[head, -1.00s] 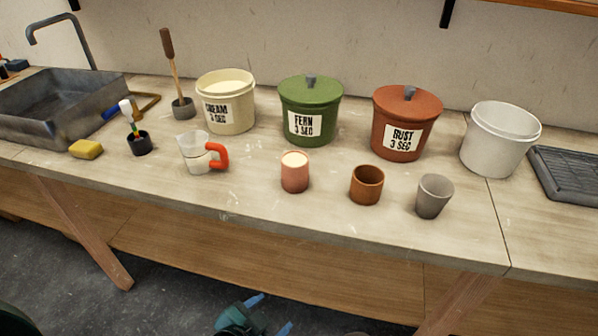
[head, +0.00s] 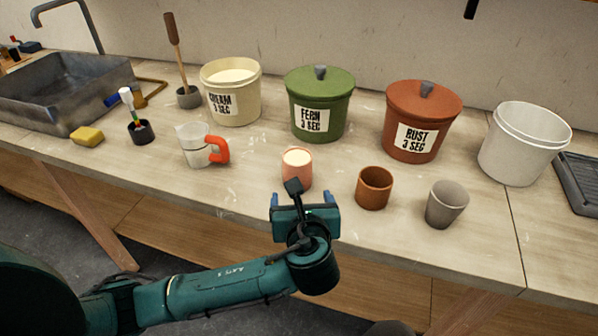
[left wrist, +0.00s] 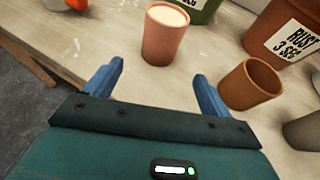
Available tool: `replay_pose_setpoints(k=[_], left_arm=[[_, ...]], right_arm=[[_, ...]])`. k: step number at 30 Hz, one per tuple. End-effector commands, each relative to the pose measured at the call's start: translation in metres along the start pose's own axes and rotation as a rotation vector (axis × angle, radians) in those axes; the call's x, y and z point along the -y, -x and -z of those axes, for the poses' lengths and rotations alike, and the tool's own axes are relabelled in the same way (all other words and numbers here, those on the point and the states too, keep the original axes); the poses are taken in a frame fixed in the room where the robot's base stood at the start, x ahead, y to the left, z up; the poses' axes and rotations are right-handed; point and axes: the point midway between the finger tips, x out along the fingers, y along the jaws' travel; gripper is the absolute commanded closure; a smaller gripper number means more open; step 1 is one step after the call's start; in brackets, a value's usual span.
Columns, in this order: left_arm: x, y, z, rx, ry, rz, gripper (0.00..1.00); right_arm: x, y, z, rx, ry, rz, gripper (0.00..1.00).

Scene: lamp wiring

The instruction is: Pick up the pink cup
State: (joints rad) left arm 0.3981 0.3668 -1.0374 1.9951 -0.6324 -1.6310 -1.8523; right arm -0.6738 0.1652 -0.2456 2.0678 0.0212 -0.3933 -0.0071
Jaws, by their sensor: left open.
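The pink cup (head: 297,168), with a cream-coloured inside or content, stands upright on the bench in front of the green bucket. My left gripper (head: 303,198) is just in front of it, at the bench's front edge. In the left wrist view the cup (left wrist: 164,38) is ahead of the gripper (left wrist: 157,85), whose two blue fingers are spread with nothing between them. The cup is apart from the fingers. In the head view my wrist hides the cup's lower part. My right gripper is not seen.
A brown cup (head: 374,188) and a grey cup (head: 446,205) stand to the right. A measuring jug (head: 197,147) with a red handle is to the left. Cream (head: 232,95), green (head: 318,110) and rust (head: 418,125) buckets stand behind.

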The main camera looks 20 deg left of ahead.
Motion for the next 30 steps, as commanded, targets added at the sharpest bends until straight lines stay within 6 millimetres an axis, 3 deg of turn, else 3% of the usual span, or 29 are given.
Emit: replay_pose_setpoints(k=[6, 14, 21, 30], left_arm=[[0.000, -0.040, 0.001, 0.000, 0.001, -0.002, 0.17], [-0.001, -0.060, 0.000, 0.000, 0.003, -0.001, 0.17], [-0.001, -0.095, 0.001, -0.001, 0.004, 0.000, 0.17], [-0.001, -0.102, 0.002, -0.003, 0.004, 0.003, 0.17]], right_arm=[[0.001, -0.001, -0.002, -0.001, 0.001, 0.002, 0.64], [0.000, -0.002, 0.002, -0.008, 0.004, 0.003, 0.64], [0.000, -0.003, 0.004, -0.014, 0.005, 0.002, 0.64], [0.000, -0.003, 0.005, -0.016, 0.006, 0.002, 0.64]])
